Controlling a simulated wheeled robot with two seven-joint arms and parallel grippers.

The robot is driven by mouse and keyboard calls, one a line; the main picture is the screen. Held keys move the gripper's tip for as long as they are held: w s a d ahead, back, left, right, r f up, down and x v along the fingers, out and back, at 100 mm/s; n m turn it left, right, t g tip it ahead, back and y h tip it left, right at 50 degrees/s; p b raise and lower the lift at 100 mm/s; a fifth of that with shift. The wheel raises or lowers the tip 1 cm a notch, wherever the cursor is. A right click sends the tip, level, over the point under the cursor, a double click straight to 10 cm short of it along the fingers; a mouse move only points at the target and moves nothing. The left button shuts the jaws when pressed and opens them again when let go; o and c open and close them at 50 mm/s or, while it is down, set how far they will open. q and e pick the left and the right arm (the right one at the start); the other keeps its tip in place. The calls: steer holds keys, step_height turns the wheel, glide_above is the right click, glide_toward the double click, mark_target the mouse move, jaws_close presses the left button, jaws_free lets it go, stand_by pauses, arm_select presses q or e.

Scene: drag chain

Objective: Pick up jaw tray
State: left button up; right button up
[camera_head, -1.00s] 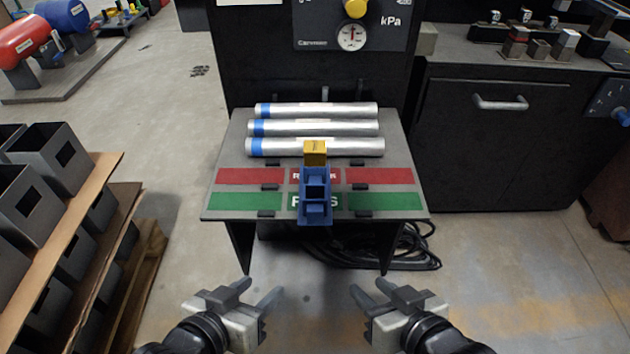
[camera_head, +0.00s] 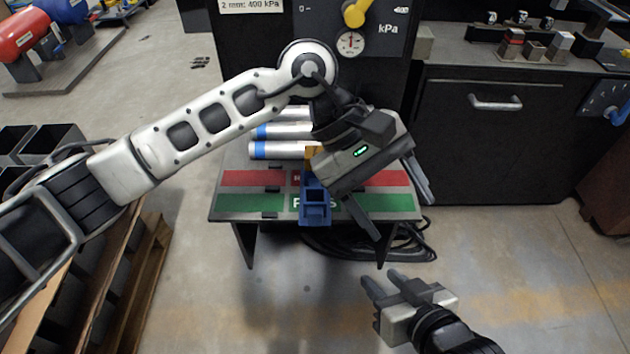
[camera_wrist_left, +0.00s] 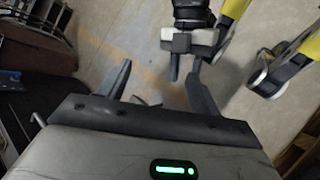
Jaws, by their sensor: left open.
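The blue jaw tray (camera_head: 315,210) stands at the front middle of the small table in the head view. A yellow block (camera_head: 311,153) shows just behind it, partly hidden by my left gripper. My left gripper (camera_head: 405,220) is open and empty, above the table's right half, up and to the right of the tray. Its fingers slant down to the right. In the left wrist view its spread fingers (camera_wrist_left: 160,78) have nothing between them, and the tray does not show. My right gripper (camera_head: 380,277) is open and empty, low in front of the table.
The table (camera_head: 232,207) carries red and green marked strips. Several silver tubes (camera_head: 285,131) with blue bands lie at its back, partly hidden by my left arm. A black cabinet (camera_head: 480,140) stands at right. Grey bins (camera_head: 60,141) stand at left. Black cables lie under the table.

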arm_select(q)
steer(key=w+a+r+m+t+y, duration=0.25)
steer(key=w+a+t+y, duration=0.35)
steer(key=w+a, duration=0.4)
steer(key=g+y, duration=0.1)
glide_above(315, 203)
steer(key=shift+m, duration=0.35)
step_height(315, 203, down, 10)
steer(key=shift+w+a+r, duration=0.1)
steer(key=shift+a, duration=0.05)
step_height(315, 203, down, 6)
steer(key=shift+r+b, duration=0.25)
steer(key=shift+b, duration=0.2)
steer(key=shift+f, duration=0.5)
steer(key=c, duration=1.1)
arm_select(e)
steer(key=shift+a+f, duration=0.2)
steer(key=shift+f, duration=0.75)
